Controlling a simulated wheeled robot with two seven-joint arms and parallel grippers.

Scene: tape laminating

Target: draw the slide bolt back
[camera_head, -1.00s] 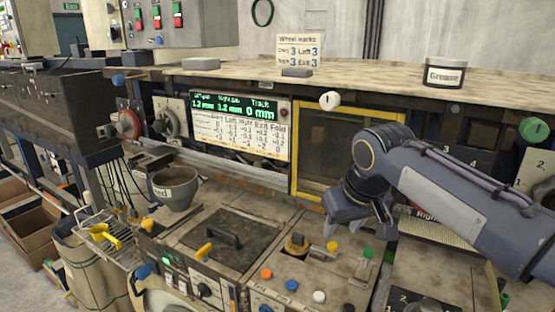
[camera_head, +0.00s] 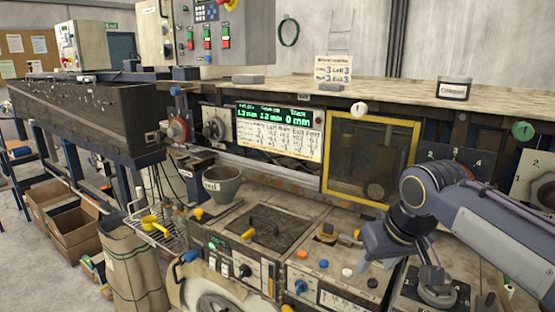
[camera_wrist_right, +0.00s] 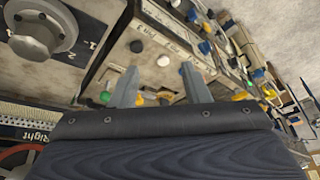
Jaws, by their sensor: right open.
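No part can be picked out for certain as the slide bolt. A yellow-framed window door (camera_head: 371,200) stands behind the control panel, with a white round knob (camera_head: 358,109) above it. My right gripper (camera_head: 376,262) is open and empty above the right side of the panel, pointing down and apart from the door. In the right wrist view its two fingers (camera_wrist_right: 160,86) are spread with nothing between them. My left gripper is in neither view.
The panel carries several coloured buttons, including a blue one (camera_head: 324,263). A round metal fitting (camera_head: 437,290) is under my right arm.

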